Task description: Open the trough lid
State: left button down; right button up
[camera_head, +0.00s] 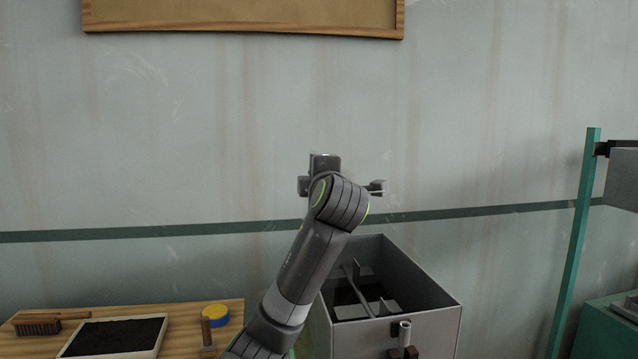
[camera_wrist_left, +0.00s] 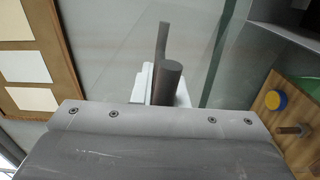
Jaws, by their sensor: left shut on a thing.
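The trough (camera_head: 430,289) is a grey open-topped box at the lower right of centre in the head view. Dark material and grey dividers show inside it, and no lid covers the part I see. My left gripper (camera_head: 325,165) is raised above and to the left of the trough, against the wall. In the left wrist view its pale fingers (camera_wrist_left: 183,94) are beside a dark grey round bar (camera_wrist_left: 167,83), on which it is shut. I cannot tell whether the bar belongs to the lid. The lid is not clearly seen. My right gripper is not in view.
A green post (camera_head: 576,240) stands to the right.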

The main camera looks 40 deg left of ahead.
pick_arm(q)
jog(key=shift+r, duration=0.1)
jog(key=c, duration=1.5)
grip_release()
jog(key=shift+a, duration=0.1)
jog(key=shift+o, duration=0.2)
jog(key=b+v, duration=0.4)
jog(key=v, duration=1.3)
jog(key=shift+d, duration=0.25)
jog(key=shift+s, duration=0.1)
